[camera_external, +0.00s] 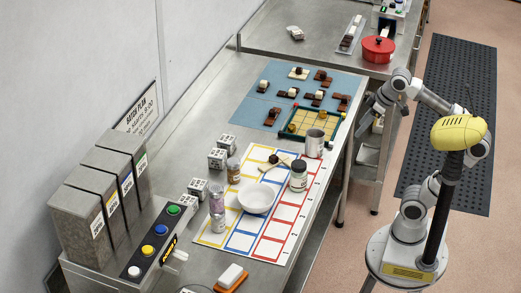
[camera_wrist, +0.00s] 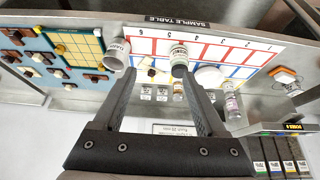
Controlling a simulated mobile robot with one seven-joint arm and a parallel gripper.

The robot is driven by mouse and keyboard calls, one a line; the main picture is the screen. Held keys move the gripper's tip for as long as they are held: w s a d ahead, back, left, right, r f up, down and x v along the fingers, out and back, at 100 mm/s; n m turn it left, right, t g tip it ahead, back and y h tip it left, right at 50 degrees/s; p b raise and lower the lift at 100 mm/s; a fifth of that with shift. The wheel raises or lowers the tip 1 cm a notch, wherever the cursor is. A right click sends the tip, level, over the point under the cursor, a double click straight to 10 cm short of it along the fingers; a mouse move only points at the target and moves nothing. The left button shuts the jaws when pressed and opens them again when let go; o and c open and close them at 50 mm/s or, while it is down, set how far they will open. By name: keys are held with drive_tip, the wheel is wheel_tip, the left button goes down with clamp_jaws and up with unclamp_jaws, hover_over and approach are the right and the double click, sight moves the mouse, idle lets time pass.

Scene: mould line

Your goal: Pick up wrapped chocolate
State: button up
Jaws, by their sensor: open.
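Several small brown and cream chocolate pieces lie on a blue mat (camera_external: 262,88) at the far end of the near steel table. I cannot tell which piece, if any, is the wrapped chocolate. A small whitish packet (camera_external: 295,32) lies on the table farther back, too small to identify. In the wrist view, the blue mat (camera_wrist: 38,41) with its pieces is at the upper left.
A green-framed grid board (camera_external: 309,123) sits by the mat. A red pot (camera_external: 378,49) stands on the back table.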

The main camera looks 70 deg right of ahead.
wheel_tip(320, 180, up, 6)
drive_tip(key=w+d+r+m+g+p, duration=0.1)
drive_tip(key=w+d+r+m+p, duration=0.15)
drive_tip(key=w+p, duration=0.2)
drive_tip(key=w+d+r+m+g+p, duration=0.1)
drive_tip(key=w+d+r+m+p, duration=0.1)
drive_tip(key=w+d+p, duration=0.3)
drive_tip(key=m+g+p, duration=0.4)
drive_tip(key=m+p, duration=1)
drive_tip(key=p, duration=0.3)
hover_over(323, 111)
wheel_tip(323, 111, down, 5)
drive_tip(key=shift+n, duration=0.25)
drive_tip(key=f, duration=0.7)
drive_tip(key=a+f, duration=0.1)
drive_tip(key=f, duration=1.4)
drive_tip(key=shift+s+a+f+b, duration=0.15)
drive_tip(key=shift+s+f+b, duration=0.05)
drive_tip(key=shift+f+b, duration=0.1)
drive_tip(key=shift+w+d+f+p, duration=0.15)
drive_tip(key=shift+d+f, duration=0.15)
drive_tip(key=shift+f, duration=1.2)
drive_tip(key=shift+d+f+p, duration=0.15)
drive_tip(key=shift+d+f, duration=0.1)
drive_tip(key=shift+f, duration=1.2)
clamp_jaws()
